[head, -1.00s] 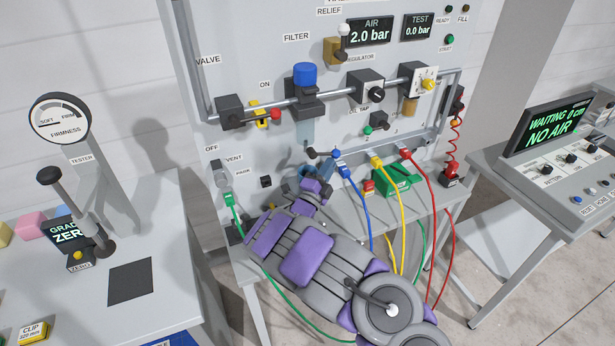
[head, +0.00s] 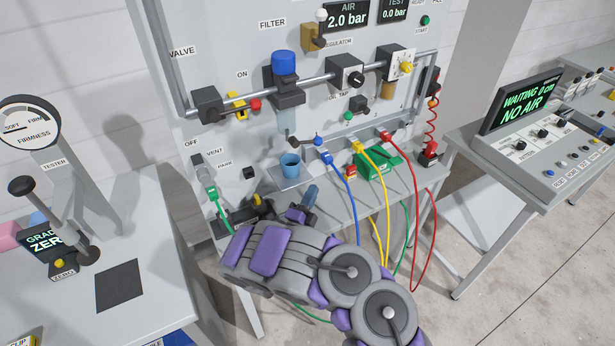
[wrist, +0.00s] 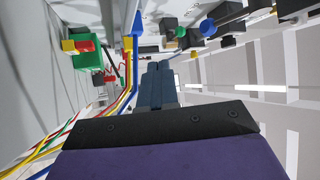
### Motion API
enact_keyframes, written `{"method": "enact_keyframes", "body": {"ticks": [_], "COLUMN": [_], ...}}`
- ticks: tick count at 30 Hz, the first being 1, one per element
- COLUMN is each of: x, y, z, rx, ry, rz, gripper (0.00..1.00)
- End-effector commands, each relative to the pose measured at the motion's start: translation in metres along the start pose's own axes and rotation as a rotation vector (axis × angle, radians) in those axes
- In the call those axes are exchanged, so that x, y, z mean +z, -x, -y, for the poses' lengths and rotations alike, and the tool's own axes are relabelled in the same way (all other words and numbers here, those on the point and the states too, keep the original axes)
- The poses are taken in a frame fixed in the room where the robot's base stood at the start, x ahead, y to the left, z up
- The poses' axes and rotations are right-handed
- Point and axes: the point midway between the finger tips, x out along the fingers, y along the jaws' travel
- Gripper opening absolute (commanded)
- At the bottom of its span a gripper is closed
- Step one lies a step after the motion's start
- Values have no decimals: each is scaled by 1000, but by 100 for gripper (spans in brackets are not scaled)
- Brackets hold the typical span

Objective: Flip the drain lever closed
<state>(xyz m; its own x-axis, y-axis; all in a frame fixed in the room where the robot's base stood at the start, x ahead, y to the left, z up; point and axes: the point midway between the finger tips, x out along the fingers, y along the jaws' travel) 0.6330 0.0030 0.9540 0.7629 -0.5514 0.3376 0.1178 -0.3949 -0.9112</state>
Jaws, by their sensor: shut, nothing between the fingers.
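A small dark lever (head: 295,142), which I take to be the drain lever, is just under the clear filter bowl (head: 286,120) with the blue cap (head: 283,63). It is too small to tell its position surely. A blue cup (head: 290,165) stands below the bowl on a small shelf. My gripper (head: 311,193) is below and slightly right of the cup, apart from the lever, with its dark blue fingers pointing up. In the wrist view the fingers (wrist: 156,84) lie together, shut and empty.
Blue (head: 327,158), yellow (head: 357,147) and red (head: 385,136) plugs with hanging hoses are close to the right of my gripper. A green box (head: 379,160) sits behind the hoses. The firmness tester (head: 30,125) stands far left.

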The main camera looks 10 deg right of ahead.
Motion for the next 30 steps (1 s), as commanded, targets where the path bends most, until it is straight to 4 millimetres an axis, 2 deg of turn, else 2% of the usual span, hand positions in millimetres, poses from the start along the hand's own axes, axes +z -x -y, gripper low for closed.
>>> {"method": "enact_keyframes", "body": {"ticks": [6, 12, 26, 30], "x": [-2, -1, -4, -21], "y": [16, 20, 18, 2], "z": [-11, -13, -13, -2], "rx": [-4, -4, -4, -15], "ry": [1, 2, -1, -31], "rz": [0, 0, -3, -61], "gripper": [0, 0, 0, 0]}}
